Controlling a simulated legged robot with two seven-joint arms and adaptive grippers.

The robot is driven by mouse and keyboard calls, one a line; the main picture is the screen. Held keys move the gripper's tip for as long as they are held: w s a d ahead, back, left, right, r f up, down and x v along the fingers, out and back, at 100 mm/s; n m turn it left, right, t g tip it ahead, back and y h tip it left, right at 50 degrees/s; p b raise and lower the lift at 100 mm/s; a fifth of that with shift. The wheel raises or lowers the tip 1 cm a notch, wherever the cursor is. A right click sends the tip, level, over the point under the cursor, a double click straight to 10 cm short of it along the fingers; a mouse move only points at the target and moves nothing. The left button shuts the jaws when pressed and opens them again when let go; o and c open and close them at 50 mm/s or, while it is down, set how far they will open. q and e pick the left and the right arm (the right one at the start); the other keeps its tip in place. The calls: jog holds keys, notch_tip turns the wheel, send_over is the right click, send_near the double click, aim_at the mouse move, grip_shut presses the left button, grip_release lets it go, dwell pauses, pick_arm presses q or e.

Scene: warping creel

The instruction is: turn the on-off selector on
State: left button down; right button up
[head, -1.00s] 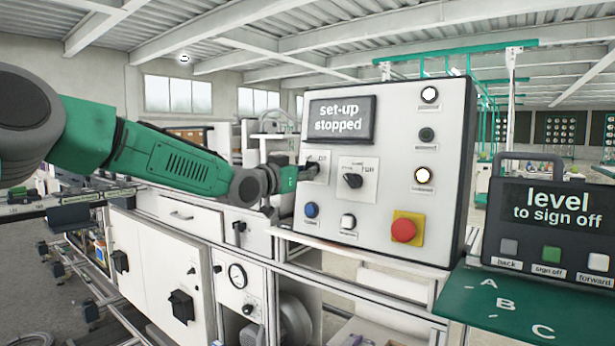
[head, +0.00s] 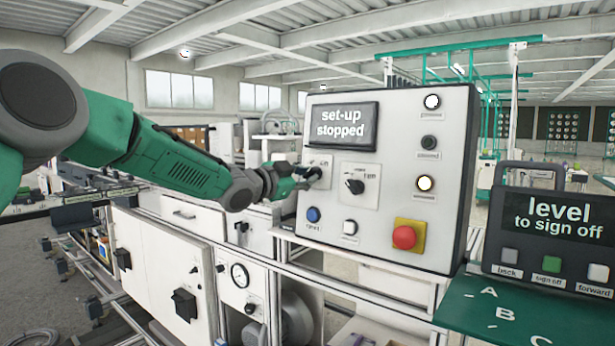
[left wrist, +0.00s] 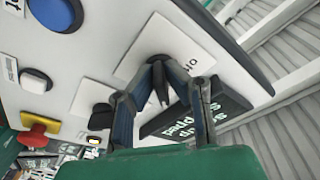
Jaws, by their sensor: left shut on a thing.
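The on-off selector (head: 316,173) is a dark knob on a white plate at the left of the control panel (head: 385,130), under the display reading "set-up stopped" (head: 343,126). My left gripper (head: 304,177) reaches in from the left, its fingers at the knob and partly hiding it. In the left wrist view the left gripper (left wrist: 165,85) has its two fingers either side of the dark selector knob (left wrist: 160,76), shut on it. The knob's exact angle is hard to tell. My right gripper is not in view.
Right of the selector is a second black rotary switch (head: 355,186). Below are a blue button (head: 313,214), a white button (head: 350,227) and a red mushroom button (head: 404,237) on yellow. A sign-off terminal (head: 555,225) stands at right.

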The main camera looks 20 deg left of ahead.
pick_arm(q)
jog(key=shift+r, duration=0.45)
jog(key=c, duration=1.6)
grip_release()
jog(key=shift+w, duration=0.1)
jog(key=shift+c, duration=0.2)
jog(key=shift+f, duration=0.25)
jog(key=v, duration=1.2)
jog(key=shift+f, duration=0.15)
jog(key=shift+d, duration=0.1)
